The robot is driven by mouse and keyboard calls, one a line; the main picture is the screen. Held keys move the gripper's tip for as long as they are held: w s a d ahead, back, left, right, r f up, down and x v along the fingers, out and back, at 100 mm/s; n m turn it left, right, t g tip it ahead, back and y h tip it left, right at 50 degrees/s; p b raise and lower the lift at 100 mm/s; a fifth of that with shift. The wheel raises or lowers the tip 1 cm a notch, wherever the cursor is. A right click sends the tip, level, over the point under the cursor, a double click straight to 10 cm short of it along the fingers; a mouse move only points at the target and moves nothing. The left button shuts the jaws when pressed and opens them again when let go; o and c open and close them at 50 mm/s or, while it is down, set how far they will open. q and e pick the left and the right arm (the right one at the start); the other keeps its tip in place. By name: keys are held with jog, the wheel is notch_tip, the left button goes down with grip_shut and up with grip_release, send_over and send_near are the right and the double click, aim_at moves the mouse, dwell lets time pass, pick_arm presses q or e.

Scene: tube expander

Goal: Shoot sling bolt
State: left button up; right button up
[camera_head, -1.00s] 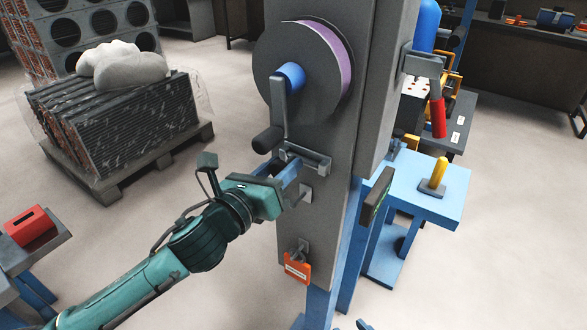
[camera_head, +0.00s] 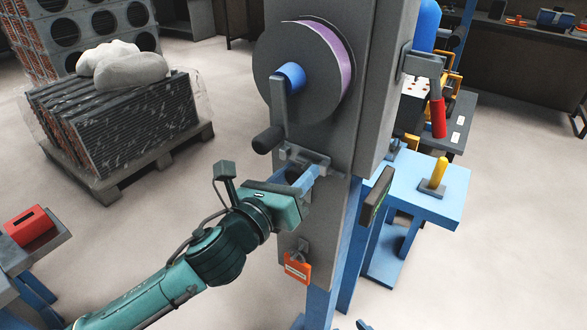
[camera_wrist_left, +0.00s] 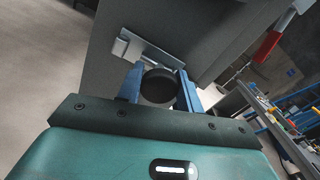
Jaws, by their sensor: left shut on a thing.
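The sling bolt's grey bracket (camera_head: 298,153) is fixed to the front of the grey machine column (camera_head: 338,205), below the crank; it also shows in the left wrist view (camera_wrist_left: 140,47). My left gripper (camera_head: 305,179) is at the column, just below the bracket. In the left wrist view its blue fingers (camera_wrist_left: 160,85) are closed around a round black knob (camera_wrist_left: 159,86), which appears to be the bolt's handle. The bolt's rod is mostly hidden behind my fingers. My right gripper is not clearly in view.
A crank with a black handle (camera_head: 268,140) hangs from the drum (camera_head: 312,75) just above my left gripper. An orange padlock-like tag (camera_head: 297,268) hangs below. A blue side table (camera_head: 425,188) stands right. A loaded pallet (camera_head: 120,165) is at left.

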pick_arm(q)
jog(key=o, duration=1)
jog(key=shift+s+d, duration=0.1)
jog(key=shift+p+v, duration=0.45)
jog(key=shift+v, duration=0.8)
jog(key=shift+p+v, duration=0.35)
jog(key=shift+v, duration=1.85)
